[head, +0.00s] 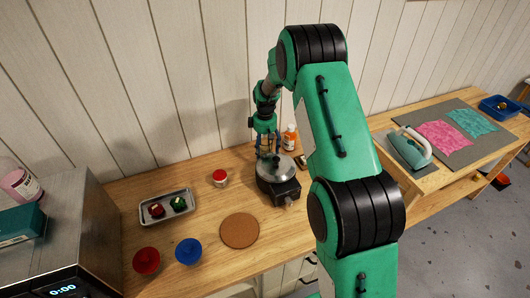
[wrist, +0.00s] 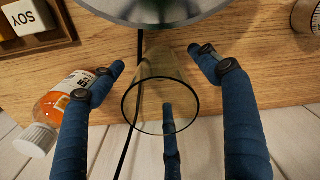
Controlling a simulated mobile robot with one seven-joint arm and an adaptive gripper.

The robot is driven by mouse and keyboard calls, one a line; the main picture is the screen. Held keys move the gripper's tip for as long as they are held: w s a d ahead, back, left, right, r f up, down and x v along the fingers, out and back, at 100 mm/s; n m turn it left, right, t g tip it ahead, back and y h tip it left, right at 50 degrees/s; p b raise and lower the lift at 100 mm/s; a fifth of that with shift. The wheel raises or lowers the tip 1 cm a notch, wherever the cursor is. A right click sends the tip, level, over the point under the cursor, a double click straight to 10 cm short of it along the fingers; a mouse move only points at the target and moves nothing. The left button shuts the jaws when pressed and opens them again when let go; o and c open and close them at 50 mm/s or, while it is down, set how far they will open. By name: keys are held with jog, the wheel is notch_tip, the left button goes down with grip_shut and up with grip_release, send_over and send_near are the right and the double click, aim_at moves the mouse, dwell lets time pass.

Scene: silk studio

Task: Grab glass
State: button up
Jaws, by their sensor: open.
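The clear glass (wrist: 160,72) is in the middle of the wrist view, its round dark rim toward the camera. It stands on the wooden table beside a grey round pan (wrist: 165,12). My gripper (wrist: 157,58) is open, with blue fingers to the left and right of the glass and a further finger showing at its near side. I see gaps between the side fingers and the glass. In the head view my gripper (head: 268,148) is behind the pan (head: 277,168) near the wall; I cannot make out the glass there.
A block marked SOY (wrist: 28,17) and a jar (wrist: 306,15) are near.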

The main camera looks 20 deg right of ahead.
jog(key=shift+f, duration=0.1)
jog(key=shift+c, duration=0.2)
jog(key=c, duration=1.5)
